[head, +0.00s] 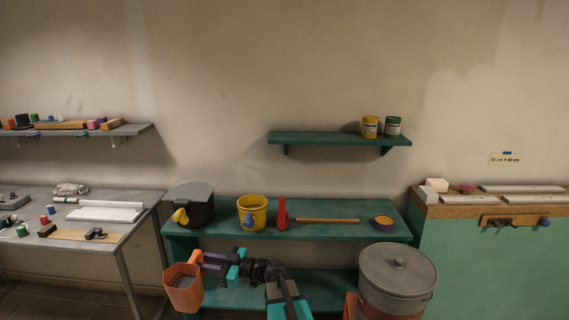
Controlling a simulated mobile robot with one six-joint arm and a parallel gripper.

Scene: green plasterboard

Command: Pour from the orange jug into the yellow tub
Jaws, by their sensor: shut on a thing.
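The orange jug (183,294) is at the lower left in the head view, in front of the green bench and below its top. It looks about upright, with something greyish inside. My gripper (203,261) is shut on the jug's handle at its upper right side. The yellow tub (260,218) stands upright on the green bench top, above and to the right of the jug in the picture. A blue thing covers part of its front. The jug and tub are well apart. The tub's contents cannot be made out.
A grey lidded bin (398,275) stands at the front right. A grey table (140,205) is at left.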

